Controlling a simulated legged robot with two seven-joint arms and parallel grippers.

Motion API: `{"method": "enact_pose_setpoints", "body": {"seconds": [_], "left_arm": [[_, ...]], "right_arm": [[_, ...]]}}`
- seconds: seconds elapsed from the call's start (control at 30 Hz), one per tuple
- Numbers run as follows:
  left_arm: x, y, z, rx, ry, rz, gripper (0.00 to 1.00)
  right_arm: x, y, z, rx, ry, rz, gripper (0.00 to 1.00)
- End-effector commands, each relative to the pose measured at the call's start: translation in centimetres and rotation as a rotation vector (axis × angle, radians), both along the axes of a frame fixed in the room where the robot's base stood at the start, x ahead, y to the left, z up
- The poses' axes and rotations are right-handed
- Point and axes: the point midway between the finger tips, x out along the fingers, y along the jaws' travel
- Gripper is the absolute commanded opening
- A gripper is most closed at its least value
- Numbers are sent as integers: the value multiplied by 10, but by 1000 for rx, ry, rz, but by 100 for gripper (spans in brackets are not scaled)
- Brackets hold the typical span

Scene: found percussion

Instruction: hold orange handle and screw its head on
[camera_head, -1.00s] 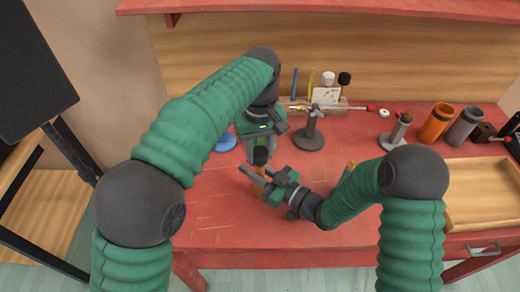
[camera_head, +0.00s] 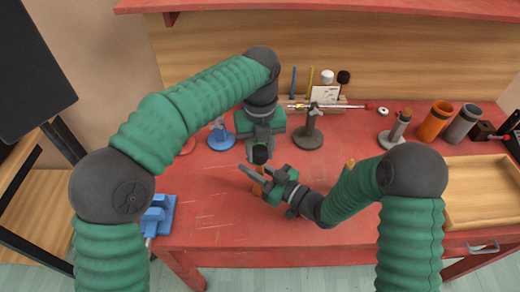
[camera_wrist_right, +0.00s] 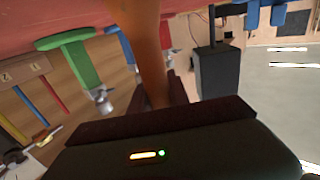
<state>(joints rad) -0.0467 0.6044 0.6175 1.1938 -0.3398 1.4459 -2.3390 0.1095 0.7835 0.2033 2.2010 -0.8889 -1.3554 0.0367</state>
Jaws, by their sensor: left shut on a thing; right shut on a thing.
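The orange handle (camera_head: 258,187) stands roughly upright above the red table, partly hidden by my right gripper. My right gripper (camera_head: 254,179) is shut around it. In the right wrist view the orange handle (camera_wrist_right: 149,50) runs up between the fingers. The dark head (camera_head: 260,155) is at the handle's upper end, under my left gripper (camera_head: 260,145), which is shut on it from above. Head and handle look in line; whether the threads are engaged cannot be seen.
A blue stand (camera_head: 220,137) is left of my left gripper, and a blue vise-like block (camera_head: 159,214) is at the table's left edge. A grey stand (camera_head: 309,135) is behind. Orange (camera_head: 434,121) and grey (camera_head: 462,125) cups and a wooden tray (camera_head: 487,208) are right.

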Motion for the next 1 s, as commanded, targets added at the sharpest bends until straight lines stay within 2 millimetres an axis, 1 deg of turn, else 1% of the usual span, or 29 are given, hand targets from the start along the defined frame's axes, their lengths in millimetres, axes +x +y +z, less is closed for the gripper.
{"method": "enact_pose_setpoints", "body": {"seconds": [0.03, 0.1, 0.2, 0.23, 0.3, 0.37, 0.6, 0.63, 0.77, 1.0], "left_arm": [[3, 1, 1, -2, -9, -130, 0], [3, 2, 1, 0, -10, -320, 0], [3, 2, 1, -1, -9, -513, 0], [3, 1, 1, 0, -9, -551, 0], [3, 1, 1, -1, -10, -608, 0], [3, 1, 1, -1, -9, -626, 0], [3, 0, 1, -1, -11, -627, 0], [2, 0, 1, -1, -11, -627, 39], [2, 0, 1, -2, -8, -627, 56], [1, 0, 0, -2, -4, -626, 57]], "right_arm": [[-3, 2, 0, 0, 0, 8, 0], [-3, 2, 0, 0, 0, 9, 0], [-3, 3, 0, 0, 1, 9, 0], [-3, 3, 0, 0, 1, 10, 0], [-3, 3, 0, 0, 1, 10, 0], [-3, 3, 0, 0, 1, 10, 0], [-4, 4, 0, 0, 1, 12, 0], [-4, 4, 0, 0, 1, 12, 0], [-3, 3, 0, 0, 1, 9, 0], [-2, 2, 0, 0, 1, 5, 0]]}}
